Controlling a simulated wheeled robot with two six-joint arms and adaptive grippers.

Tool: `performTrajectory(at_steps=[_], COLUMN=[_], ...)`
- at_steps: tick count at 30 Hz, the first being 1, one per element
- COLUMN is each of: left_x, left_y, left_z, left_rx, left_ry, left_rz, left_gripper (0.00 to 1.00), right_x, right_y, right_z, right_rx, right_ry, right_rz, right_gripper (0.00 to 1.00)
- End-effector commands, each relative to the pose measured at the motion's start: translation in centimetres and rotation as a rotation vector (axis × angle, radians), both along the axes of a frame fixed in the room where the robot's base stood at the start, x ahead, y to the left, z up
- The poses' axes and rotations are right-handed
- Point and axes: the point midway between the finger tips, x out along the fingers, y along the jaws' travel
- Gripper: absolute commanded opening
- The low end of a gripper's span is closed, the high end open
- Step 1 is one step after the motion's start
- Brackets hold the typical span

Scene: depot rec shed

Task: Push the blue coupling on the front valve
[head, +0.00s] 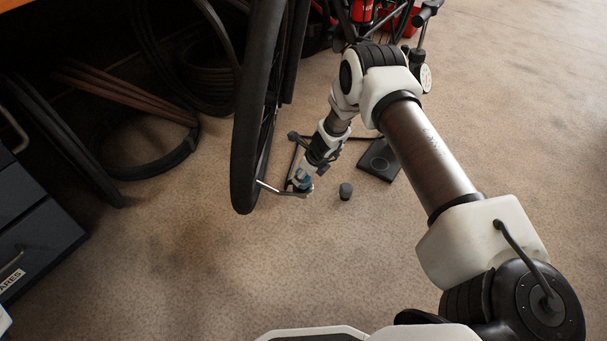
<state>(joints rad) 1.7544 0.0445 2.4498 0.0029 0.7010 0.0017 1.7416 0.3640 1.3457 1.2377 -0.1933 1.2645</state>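The front wheel (243,120) stands upright left of centre, seen almost edge-on. A thin pale valve stem (267,187) sticks out to the right from its lower rim. The blue coupling (304,184) is just right of the stem, between the fingertips of my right gripper (300,180). The gripper looks shut on it and hides part of it. The coupling lies close to the stem's right end; whether they touch is too small to tell. My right arm reaches in from the lower right. My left gripper is not in view.
A black square plate (379,160) and a small dark cylinder (345,191) are on the carpet right of the gripper. A round gauge (426,78) is beyond my arm. Loose tyres (160,158) and a dark drawer cabinet (38,245) stand left. The front carpet is clear.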

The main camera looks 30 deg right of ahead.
Motion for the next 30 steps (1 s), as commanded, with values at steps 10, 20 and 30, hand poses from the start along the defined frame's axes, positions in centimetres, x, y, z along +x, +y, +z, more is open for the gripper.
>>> performTrajectory(at_steps=[10,20,30], left_x=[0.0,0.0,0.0], left_y=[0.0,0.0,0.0], left_z=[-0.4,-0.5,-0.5], left_rx=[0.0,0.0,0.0], left_ry=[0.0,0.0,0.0], left_rz=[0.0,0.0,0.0], left_gripper=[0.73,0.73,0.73], right_x=[0.1,0.1,-0.8], right_y=[0.0,0.0,-0.3], right_z=[-0.4,-0.4,2.0], right_rx=[0.001,0.0,0.0], right_ry=[-0.002,-0.001,-0.003], right_rz=[0.0,0.0,-0.001], right_gripper=[0.13,0.77,0.77])
